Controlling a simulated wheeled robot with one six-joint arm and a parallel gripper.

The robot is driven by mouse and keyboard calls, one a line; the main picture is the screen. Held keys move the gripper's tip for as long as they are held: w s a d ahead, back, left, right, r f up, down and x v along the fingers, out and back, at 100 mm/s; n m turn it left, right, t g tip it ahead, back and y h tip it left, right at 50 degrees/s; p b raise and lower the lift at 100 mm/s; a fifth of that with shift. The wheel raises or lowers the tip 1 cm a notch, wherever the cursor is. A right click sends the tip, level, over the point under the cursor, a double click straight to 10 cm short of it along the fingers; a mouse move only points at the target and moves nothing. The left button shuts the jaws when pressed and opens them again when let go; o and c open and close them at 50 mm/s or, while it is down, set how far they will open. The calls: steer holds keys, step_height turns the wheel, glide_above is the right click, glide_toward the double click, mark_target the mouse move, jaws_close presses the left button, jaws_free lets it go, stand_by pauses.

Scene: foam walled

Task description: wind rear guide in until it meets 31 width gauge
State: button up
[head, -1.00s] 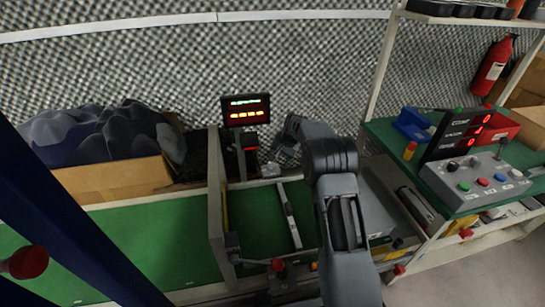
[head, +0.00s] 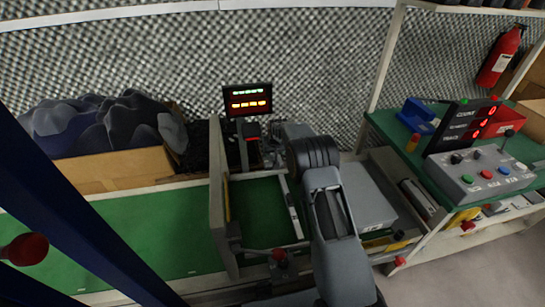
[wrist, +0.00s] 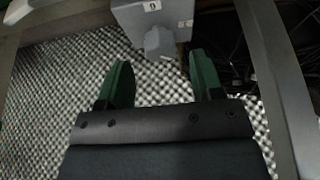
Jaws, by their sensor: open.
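My gripper (wrist: 161,85) is open in the wrist view, with two green fingers and nothing between them. Ahead of the fingertips is a grey housing (wrist: 152,14) with a small label, and a grey knob-like part (wrist: 159,42) in front of it. The fingers look apart from that part. In the head view, a light grey rail (head: 291,208), perhaps the guide, lies across the green bed (head: 261,212). My arm hides part of the bed, and the gripper's fingers cannot be made out there. I cannot identify the 31 width gauge.
A lit display (head: 247,101) stands behind the bed. A grey upright panel (head: 218,205) borders the bed's left side. A control box (head: 480,174) with coloured buttons stands at right. Dark cables (wrist: 220,40) lie right of the housing in the wrist view.

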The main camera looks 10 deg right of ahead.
mark_target(273, 154)
steer(key=shift+x, duration=1.5)
steer(key=c, duration=0.9)
